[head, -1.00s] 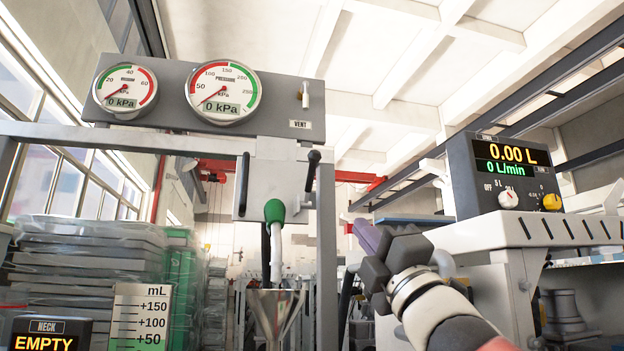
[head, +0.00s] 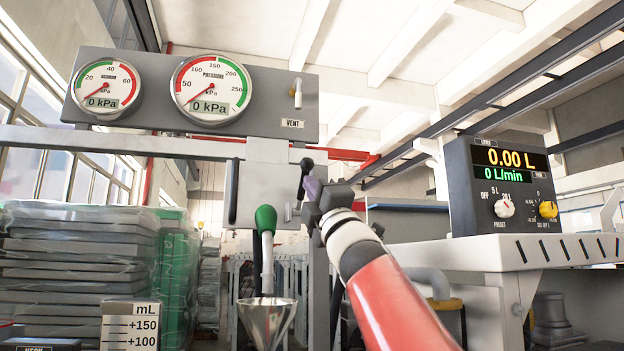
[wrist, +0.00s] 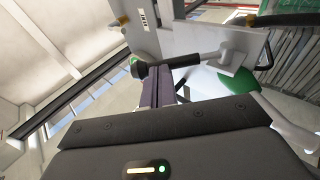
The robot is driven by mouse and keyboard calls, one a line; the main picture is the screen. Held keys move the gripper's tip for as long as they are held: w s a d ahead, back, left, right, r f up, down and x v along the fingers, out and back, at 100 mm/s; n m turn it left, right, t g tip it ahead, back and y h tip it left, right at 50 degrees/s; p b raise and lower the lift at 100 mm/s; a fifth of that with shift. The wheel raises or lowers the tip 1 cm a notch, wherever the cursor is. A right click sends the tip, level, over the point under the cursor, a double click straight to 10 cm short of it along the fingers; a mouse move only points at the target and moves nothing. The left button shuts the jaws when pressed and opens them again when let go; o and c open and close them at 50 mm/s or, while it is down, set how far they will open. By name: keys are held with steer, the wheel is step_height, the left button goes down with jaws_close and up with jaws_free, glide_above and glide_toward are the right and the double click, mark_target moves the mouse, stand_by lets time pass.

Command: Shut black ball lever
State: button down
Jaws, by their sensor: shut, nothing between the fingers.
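The black ball lever (head: 305,174) stands nearly upright at the right edge of the light grey panel (head: 268,175), with its dark knob on top. It also shows in the wrist view (wrist: 190,60), where its knob is by the far end of my fingers. My gripper (head: 312,186) is shut and empty, its purple fingers right beside the lever, on its right in the head view. The shut fingers also show in the wrist view (wrist: 155,86). I cannot tell whether they touch the lever.
A green-handled nozzle (head: 265,222) hangs over a metal funnel (head: 266,320), left of my arm. A gauge board (head: 265,100) with two dials reading 0 kPa is above. A counter meter (head: 505,185) reading 0.00 L stands on a white shelf (head: 470,254) to the right.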

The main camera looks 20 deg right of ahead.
steer(key=shift+w+r, duration=0.15)
steer(key=shift+r, duration=0.05)
stand_by(0.5)
